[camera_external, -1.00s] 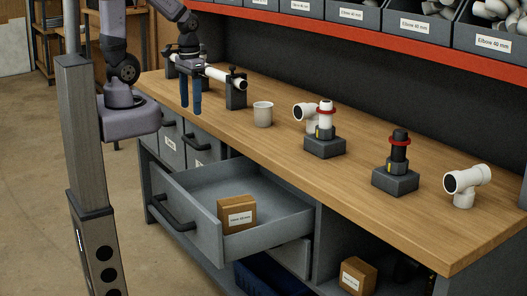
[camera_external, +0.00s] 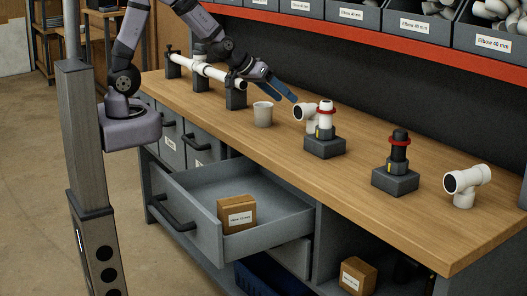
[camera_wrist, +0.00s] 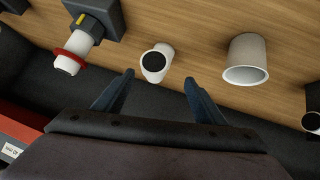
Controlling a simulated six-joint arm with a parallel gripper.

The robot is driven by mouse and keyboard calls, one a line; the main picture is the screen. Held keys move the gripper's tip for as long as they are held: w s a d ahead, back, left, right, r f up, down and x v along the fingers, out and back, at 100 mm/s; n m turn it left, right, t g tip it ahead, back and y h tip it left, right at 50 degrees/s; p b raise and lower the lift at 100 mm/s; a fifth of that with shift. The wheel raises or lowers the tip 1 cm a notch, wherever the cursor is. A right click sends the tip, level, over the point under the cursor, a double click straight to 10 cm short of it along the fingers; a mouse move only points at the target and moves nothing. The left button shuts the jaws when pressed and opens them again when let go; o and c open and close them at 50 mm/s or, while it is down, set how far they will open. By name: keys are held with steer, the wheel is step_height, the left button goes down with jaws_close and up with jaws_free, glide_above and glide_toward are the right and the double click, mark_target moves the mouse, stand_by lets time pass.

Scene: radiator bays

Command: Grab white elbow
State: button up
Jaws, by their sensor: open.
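A white elbow-like fitting (camera_external: 304,113) with a dark round opening stands on the bench, partly hidden behind a pipe stand in the external view. In the wrist view the white fitting (camera_wrist: 155,63) lies ahead, roughly between the fingertips. My gripper (camera_external: 283,93) has blue fingers spread apart, empty, above the bench and just left of the fitting. The fingers (camera_wrist: 159,77) do not appear to touch it. Another white fitting (camera_external: 467,185) with a dark opening stands at the right end of the bench; whether it is an elbow or a tee is unclear.
A grey-white cup (camera_external: 263,114) stands near the gripper. A dark stand with a white pipe and red ring (camera_external: 325,135) is close beside the fitting. A stand with a black pipe (camera_external: 396,165) is farther right. A white pipe (camera_external: 213,71) lies on holders behind. The drawer (camera_external: 270,203) is open.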

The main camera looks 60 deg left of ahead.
mark_target(315, 112)
steer(key=w+d+t, duration=0.1)
steer(key=w, duration=0.1)
steer(key=w+d+t+y, duration=0.1)
steer(key=w+d+n+t+b, duration=0.1)
steer(key=w, duration=0.1)
steer(key=shift+w+r+t, duration=0.25)
steer(key=shift+w+t, duration=0.05)
steer(key=shift+t, duration=0.1)
steer(key=shift+y, duration=0.3)
steer(key=f, duration=0.6)
steer(key=shift+w+a, duration=0.15)
steer(key=shift+w, duration=0.05)
steer(key=shift+w+r+p+x, duration=0.15)
steer(key=shift+p+x, duration=0.35)
steer(key=shift+x, duration=0.5)
steer(key=shift+r+p+x, duration=0.15)
steer(key=shift+p+x, duration=0.35)
steer(key=shift+x, duration=0.45)
steer(key=shift+w+r+p+x, duration=0.15)
steer(key=shift+p+x, duration=0.35)
steer(key=shift+x, duration=0.5)
steer(key=shift+w+f, duration=0.35)
steer(key=shift+w, duration=0.15)
steer(key=c, duration=1.1)
